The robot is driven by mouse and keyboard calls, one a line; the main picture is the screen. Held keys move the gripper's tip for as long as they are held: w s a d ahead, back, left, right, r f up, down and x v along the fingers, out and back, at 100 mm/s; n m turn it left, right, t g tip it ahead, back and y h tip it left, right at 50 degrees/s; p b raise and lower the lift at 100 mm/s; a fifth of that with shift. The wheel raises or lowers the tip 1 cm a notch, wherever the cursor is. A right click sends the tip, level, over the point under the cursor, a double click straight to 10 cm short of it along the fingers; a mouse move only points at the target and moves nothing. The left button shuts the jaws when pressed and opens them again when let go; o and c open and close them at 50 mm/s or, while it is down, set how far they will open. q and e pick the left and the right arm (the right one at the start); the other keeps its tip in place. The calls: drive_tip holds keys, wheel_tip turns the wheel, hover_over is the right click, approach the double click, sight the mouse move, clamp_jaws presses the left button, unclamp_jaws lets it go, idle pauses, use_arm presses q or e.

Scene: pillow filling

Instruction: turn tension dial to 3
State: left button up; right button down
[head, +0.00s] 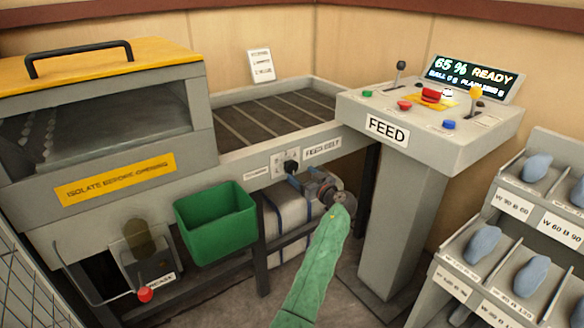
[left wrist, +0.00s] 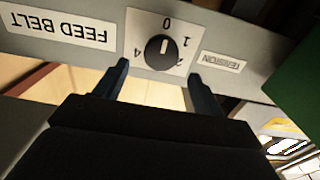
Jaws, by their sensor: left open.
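The tension dial (left wrist: 160,50) is a round black knob on a white plate on the conveyor's grey side rail. The 1, 2 and 4 are readable; I cannot make out the 3. In the head view the dial (head: 291,167) sits between the tension label and the feed belt label. My left gripper (left wrist: 158,74) is open and empty, just below the dial in the wrist picture, apart from it. The gripper also shows in the head view (head: 300,180). My right gripper is not in view.
A green bin (head: 216,222) hangs on the rail left of the dial. The grey FEED console (head: 425,165) stands to the right, with levers and buttons. A rack (head: 465,262) of blue-grey pieces is at far right. The dark belt (head: 262,118) lies above the rail.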

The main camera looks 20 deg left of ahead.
sight(293, 168)
use_arm(q)
drive_tip(key=shift+p+x, duration=0.45)
drive_tip(key=shift+x, duration=3.1)
drive_tip(key=shift+c, duration=0.4)
drive_tip(key=c, duration=0.9)
drive_tip(key=shift+o, duration=0.2)
